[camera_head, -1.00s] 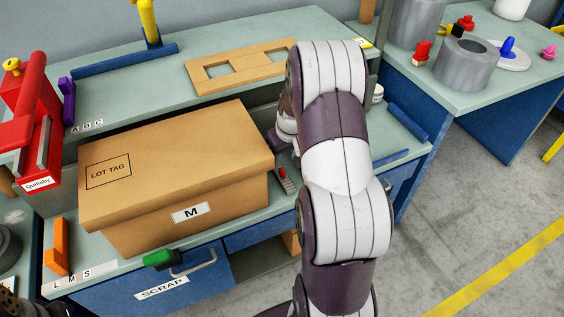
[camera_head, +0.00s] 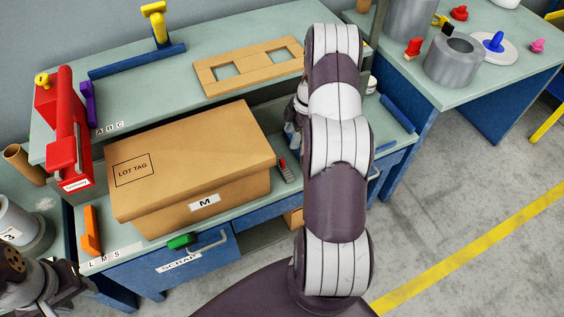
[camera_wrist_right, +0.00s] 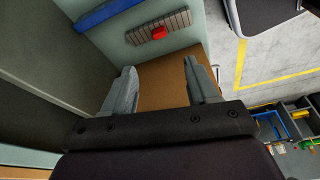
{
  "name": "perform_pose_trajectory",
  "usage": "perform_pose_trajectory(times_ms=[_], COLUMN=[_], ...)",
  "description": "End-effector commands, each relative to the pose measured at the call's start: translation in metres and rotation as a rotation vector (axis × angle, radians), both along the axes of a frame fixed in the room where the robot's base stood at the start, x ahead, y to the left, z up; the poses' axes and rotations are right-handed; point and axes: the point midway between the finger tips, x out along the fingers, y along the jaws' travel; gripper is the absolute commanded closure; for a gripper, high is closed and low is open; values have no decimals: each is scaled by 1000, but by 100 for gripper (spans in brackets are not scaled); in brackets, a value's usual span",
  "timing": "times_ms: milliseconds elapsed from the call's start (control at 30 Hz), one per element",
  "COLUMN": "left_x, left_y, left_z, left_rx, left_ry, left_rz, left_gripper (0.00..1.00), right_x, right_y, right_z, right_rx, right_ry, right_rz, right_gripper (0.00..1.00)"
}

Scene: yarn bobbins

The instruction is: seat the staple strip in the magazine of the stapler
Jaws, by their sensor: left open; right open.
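A small grey ridged strip with a red piece on it, which looks like the staple strip (camera_head: 286,172), lies on the lower bench just right of the cardboard box. It shows larger in the right wrist view (camera_wrist_right: 158,30). A red device with a grey channel, seemingly the stapler (camera_head: 68,140), stands at the left end of the bench. My right gripper (camera_wrist_right: 160,82) is open and empty, with the brown box surface behind its fingers and the strip beyond the tips; my arm mostly hides it in the head view. My left gripper (camera_head: 62,285) is at the lower left, partly cut off.
The cardboard box (camera_head: 190,165) marked M fills much of the lower bench. A wooden frame (camera_head: 245,66) and blue bar (camera_head: 137,60) lie on the upper shelf. An orange block (camera_head: 91,230) stands front left, and a green piece (camera_head: 181,241) sits by the drawer handle.

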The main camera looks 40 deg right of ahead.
Motion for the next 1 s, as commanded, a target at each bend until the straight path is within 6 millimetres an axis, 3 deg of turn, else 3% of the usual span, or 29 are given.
perform_pose_trajectory(times_ms=[233, 467, 600, 733, 900, 933, 1000], left_x=[0, 0, 0, 0, 0, 0, 0], left_y=[0, 0, 0, 0, 0, 0, 0], left_z=[10, 18, 24, 24, 24, 23, 23], left_rx=[0, 0, 0, 0, 0, 0, 0], left_ry=[-1, -1, -1, -1, -1, -1, -1], left_rz=[0, 0, 0, 0, 0, 0, 0], left_gripper=[57, 57, 57, 57, 57, 57, 57], right_x=[5, 8, 11, 12, 13, 13, 13], right_y=[14, 20, 25, 27, 27, 27, 27], right_z=[-51, -80, -106, -118, -119, -119, -119], right_rx=[1, 1, 1, -2, -2, -2, -2], right_ry=[2, 2, 1, -2, -2, -2, -2], right_rz=[12, 11, 11, 10, 10, 10, 10], right_gripper=[42, 42, 42, 42, 42, 45, 68])
